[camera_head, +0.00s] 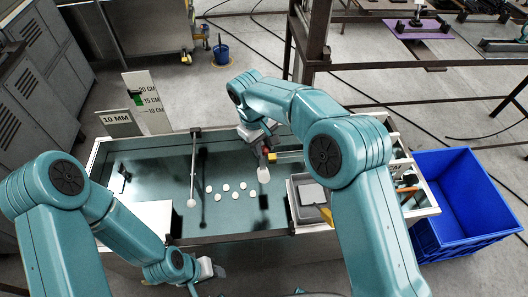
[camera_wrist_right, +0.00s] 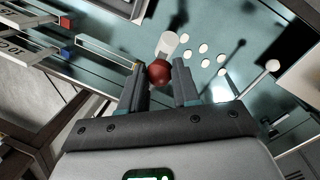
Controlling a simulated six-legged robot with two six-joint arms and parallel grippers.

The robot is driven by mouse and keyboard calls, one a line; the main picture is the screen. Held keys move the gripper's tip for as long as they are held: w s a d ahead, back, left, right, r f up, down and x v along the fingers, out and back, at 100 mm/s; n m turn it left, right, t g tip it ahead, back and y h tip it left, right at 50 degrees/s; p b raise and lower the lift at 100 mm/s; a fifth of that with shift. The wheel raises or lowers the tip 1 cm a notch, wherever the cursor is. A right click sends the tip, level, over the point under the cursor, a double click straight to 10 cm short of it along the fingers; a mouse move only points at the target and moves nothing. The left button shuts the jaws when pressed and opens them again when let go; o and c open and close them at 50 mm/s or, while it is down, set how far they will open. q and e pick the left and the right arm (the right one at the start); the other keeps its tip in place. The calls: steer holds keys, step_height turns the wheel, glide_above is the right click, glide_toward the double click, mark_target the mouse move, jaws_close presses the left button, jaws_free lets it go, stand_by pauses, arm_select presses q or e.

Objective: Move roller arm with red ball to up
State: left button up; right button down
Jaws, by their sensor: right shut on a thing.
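The red ball (camera_wrist_right: 159,72) sits between the two fingers of my right gripper (camera_wrist_right: 160,84) in the right wrist view, and the gripper is shut on it. A pale cylindrical roller end (camera_wrist_right: 171,45) shows just beyond the ball. In the head view the right gripper (camera_head: 266,150) is at the far side of the tank, partly hidden by my arm, with the white roller end (camera_head: 263,174) below it. My left gripper (camera_head: 207,270) is low at the front edge, and its fingers are not clear.
Several white discs (camera_head: 222,188) lie on the dark tank surface (camera_head: 150,165). A thin rod with a white ball (camera_head: 191,203) stands left of them. A grey tray (camera_head: 310,198) lies right. A blue crate (camera_head: 465,200) stands beyond the right end. A height scale (camera_head: 147,101) stands back left.

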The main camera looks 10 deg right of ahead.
arm_select(q)
steer(key=shift+r, duration=0.55)
arm_select(e)
steer(key=shift+w+r, duration=0.45)
steer(key=shift+w, duration=0.15)
steer(key=c, duration=0.9)
jaws_free()
steer(key=shift+f, duration=0.1)
steer(key=shift+o, duration=0.4)
steer(key=shift+w+d+f, duration=0.1)
steer(key=shift+w+f, duration=0.15)
steer(key=shift+w, duration=0.1)
steer(key=shift+s+r, duration=0.4)
steer(key=shift+a+r, duration=0.2)
steer(key=shift+r, duration=0.15)
arm_select(q)
step_height(320, 180, up, 3)
steer(key=p, duration=0.3)
steer(key=shift+w+r+p, duration=0.1)
steer(key=shift+p, duration=0.3)
arm_select(e)
step_height(320, 180, up, 15)
steer(key=a, duration=0.2)
steer(key=shift+w+a, duration=0.15)
steer(key=shift+w, duration=0.2)
